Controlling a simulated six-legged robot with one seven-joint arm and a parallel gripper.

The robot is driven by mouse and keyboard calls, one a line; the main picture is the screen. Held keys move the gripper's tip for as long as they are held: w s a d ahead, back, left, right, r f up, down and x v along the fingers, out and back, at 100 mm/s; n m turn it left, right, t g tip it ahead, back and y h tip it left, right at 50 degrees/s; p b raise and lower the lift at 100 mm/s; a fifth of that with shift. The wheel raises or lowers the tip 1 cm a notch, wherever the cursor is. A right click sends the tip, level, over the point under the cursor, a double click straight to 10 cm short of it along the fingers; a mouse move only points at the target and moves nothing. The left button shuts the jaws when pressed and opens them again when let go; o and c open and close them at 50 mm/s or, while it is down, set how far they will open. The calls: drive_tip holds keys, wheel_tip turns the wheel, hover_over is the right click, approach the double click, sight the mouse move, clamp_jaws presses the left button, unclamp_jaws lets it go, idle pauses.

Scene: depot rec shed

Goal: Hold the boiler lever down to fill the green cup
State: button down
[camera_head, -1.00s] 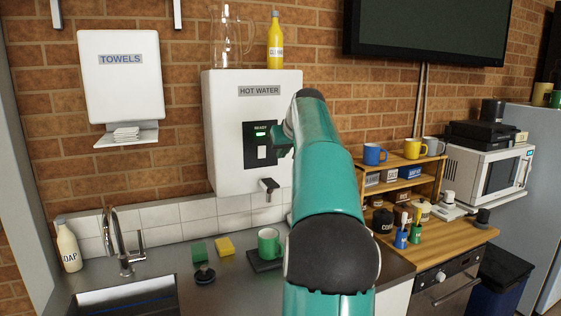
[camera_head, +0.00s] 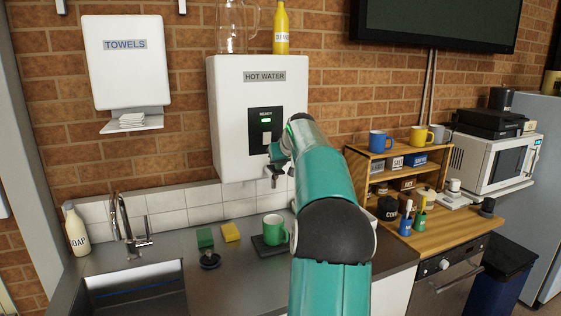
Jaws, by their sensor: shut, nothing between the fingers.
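The white boiler (camera_head: 232,130), labelled HOT WATER, hangs on the brick wall with a green READY light lit on its black panel (camera_head: 266,120). The green cup (camera_head: 274,230) stands upright on a dark mat (camera_head: 262,248) on the counter, below the boiler's tap (camera_head: 277,181). My gripper (camera_head: 273,171) is shut and empty at the lower front of the boiler, close to the tap. My arm partly covers this area, and I cannot tell whether the fingers touch the lever. The cup's contents are too small to make out.
Green (camera_head: 205,239) and yellow (camera_head: 231,231) sponges and a dark plug (camera_head: 210,260) lie left of the cup. The sink (camera_head: 130,277) with its faucet is farther left. A wooden shelf (camera_head: 397,166) with mugs stands right of my arm.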

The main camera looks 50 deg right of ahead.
sight(280, 173)
drive_tip(key=shift+s+f+t, duration=0.1)
drive_tip(key=shift+f+t, duration=0.2)
idle(0.4)
drive_tip(key=shift+s+a+f+t+h, duration=0.1)
drive_tip(key=shift+s+f+t+h, duration=0.1)
drive_tip(key=shift+f, duration=0.4)
drive_tip(key=shift+s+a+f+t+h, duration=0.1)
drive_tip(key=shift+f+h, duration=0.1)
drive_tip(key=shift+f, duration=0.4)
drive_tip(key=shift+w, duration=0.1)
idle(3.8)
